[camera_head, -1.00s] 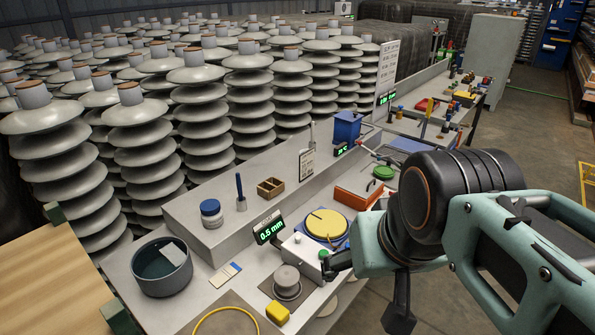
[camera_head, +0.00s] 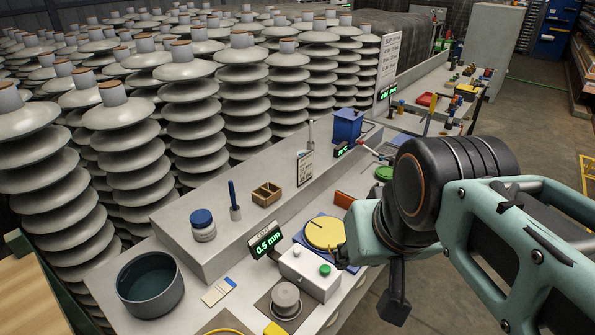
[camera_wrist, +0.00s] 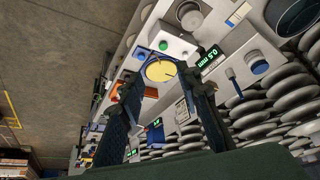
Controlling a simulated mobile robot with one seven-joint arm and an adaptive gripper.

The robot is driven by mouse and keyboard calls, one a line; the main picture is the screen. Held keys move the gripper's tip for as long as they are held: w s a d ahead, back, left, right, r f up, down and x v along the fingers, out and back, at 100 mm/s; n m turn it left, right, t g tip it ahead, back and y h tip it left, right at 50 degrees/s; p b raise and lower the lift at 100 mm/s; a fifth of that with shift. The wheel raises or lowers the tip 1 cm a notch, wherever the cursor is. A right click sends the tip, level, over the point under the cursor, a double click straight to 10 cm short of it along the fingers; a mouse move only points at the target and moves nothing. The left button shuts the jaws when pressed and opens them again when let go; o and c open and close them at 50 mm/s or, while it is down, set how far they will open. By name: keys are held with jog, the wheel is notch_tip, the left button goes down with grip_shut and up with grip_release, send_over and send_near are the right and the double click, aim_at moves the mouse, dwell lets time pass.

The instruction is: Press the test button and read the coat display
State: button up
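The coat display (camera_head: 267,243) stands behind the white button box (camera_head: 304,274) and reads 0.5 mm in green. It also shows in the wrist view (camera_wrist: 208,58). The green button (camera_head: 324,270) is on the box top and shows uncovered in the wrist view (camera_wrist: 164,45). My gripper is mostly hidden behind my arm in the head view, right of the box. In the wrist view my gripper (camera_wrist: 162,74) is open and empty, its fingers apart with the yellow round plate (camera_wrist: 160,70) seen between them. The fingertips look apart from the button.
A grey stepped cylinder (camera_head: 285,298) is in front of the box. A dark pot (camera_head: 150,285), a blue-lidded jar (camera_head: 203,225) and a small wooden box (camera_head: 266,193) are to the left. The yellow plate (camera_head: 325,232) lies behind the box. Insulator stacks (camera_head: 195,105) line the back.

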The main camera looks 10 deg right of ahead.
grip_shut()
dwell(1.2)
